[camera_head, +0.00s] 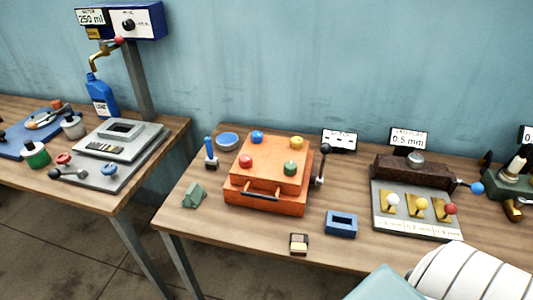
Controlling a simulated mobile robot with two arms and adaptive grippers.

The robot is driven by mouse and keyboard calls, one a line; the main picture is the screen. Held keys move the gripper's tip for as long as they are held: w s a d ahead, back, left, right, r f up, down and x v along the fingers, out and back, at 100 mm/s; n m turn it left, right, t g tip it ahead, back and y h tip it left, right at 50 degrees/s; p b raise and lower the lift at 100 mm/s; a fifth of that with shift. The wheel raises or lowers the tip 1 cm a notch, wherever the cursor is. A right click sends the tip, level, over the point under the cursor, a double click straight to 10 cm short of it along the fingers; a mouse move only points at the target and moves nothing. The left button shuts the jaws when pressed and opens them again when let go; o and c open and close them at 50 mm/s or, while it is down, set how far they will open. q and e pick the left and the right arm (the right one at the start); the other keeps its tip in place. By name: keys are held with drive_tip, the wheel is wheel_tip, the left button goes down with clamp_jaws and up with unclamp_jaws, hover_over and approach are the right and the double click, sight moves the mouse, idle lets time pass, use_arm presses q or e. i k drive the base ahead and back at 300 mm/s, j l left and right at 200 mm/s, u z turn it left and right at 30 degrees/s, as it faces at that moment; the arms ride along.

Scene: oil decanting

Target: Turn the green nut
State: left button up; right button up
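The green nut (290,168) is a small round knob-like piece at the front right corner of the top of the orange box (265,200). A red nut (245,160), a blue nut (257,137) and a yellow nut (297,142) sit at the other corners. The box has a handle on its front face and stands on the wooden table. Nothing touches the green nut. Neither gripper shows in the head view. A white ribbed part and a pale teal part, perhaps of my arm, fill the bottom right corner.
A lever (321,165) stands right of the box. A blue-handled tool (210,152), blue disc (228,140), green wedge (194,195), blue frame (341,223) and small block (299,243) lie around it. A gauge fixture (415,222) stands right. A gap separates the left table.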

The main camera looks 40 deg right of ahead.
sight(291, 168)
drive_tip(key=z, duration=1.3)
drive_tip(key=k+l+u, duration=0.1)
drive_tip(key=l+u, duration=0.15)
drive_tip(key=u, duration=0.15)
drive_tip(key=k+l+u, duration=0.15)
drive_tip(key=u, duration=0.25)
